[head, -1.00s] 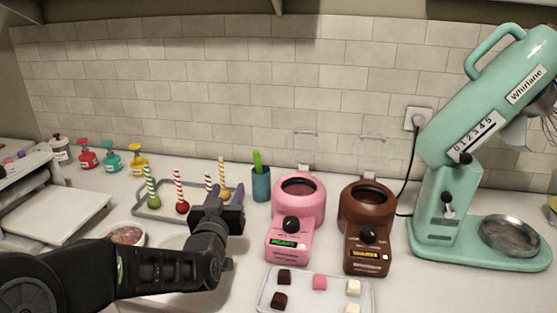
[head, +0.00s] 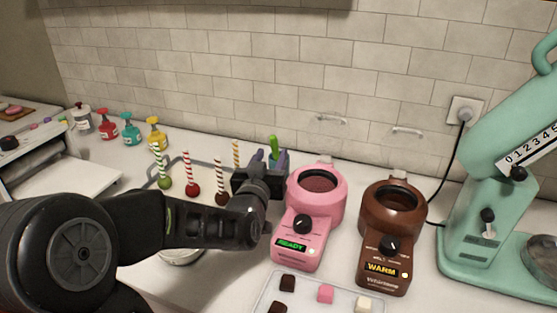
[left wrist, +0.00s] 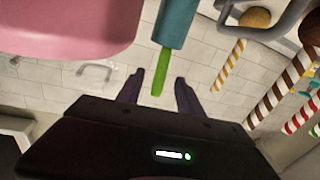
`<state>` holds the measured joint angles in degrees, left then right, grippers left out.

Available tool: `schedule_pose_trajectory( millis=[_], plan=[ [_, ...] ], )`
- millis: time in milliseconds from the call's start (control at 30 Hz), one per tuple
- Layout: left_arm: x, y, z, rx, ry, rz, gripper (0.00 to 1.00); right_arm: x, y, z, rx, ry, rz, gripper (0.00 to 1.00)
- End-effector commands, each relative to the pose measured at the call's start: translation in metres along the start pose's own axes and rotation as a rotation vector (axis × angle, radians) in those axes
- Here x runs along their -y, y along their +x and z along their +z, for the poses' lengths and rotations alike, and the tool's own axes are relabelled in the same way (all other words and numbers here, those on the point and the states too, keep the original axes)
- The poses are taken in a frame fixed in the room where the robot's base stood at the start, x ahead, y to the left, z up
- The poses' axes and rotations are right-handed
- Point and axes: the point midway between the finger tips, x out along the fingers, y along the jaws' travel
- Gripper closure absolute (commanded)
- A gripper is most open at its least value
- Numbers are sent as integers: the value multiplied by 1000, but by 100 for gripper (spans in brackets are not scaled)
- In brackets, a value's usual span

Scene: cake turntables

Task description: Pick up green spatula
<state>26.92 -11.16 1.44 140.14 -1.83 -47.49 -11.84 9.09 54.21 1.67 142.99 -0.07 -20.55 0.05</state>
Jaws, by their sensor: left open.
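The green spatula (head: 274,147) stands upright, its handle showing above my left gripper (head: 268,158) in the head view. In the left wrist view the green handle (left wrist: 161,74) sticks out of a teal cup (left wrist: 176,25), and the picture is upside down. My left gripper (left wrist: 158,92) is open, with one finger on either side of the handle's end and gaps between them. In the head view the cup is hidden behind the gripper. My right gripper is not in view.
A pink melting pot (head: 316,193) stands close to the right of my left gripper, with a brown pot (head: 394,207) beyond it. Several striped sticks in a grey rack (head: 150,181) stand to the left. A tiled wall (head: 230,60) is close behind.

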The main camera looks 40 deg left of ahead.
Motion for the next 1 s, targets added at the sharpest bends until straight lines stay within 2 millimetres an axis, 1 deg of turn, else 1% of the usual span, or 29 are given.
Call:
schedule_pose_trajectory(
  millis=[67,300,667,767,900,1000],
  plan=[
    [0,3,0,1,0,0,57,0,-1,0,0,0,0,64],
    [0,25,0,1,0,0,57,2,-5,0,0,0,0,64],
    [0,29,-1,1,0,0,57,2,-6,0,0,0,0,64],
    [0,38,-2,1,0,0,57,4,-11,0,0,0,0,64],
    [1,59,-3,2,0,-1,57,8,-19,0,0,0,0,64],
    [1,72,-2,1,0,0,57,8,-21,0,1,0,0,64]
  ],
)
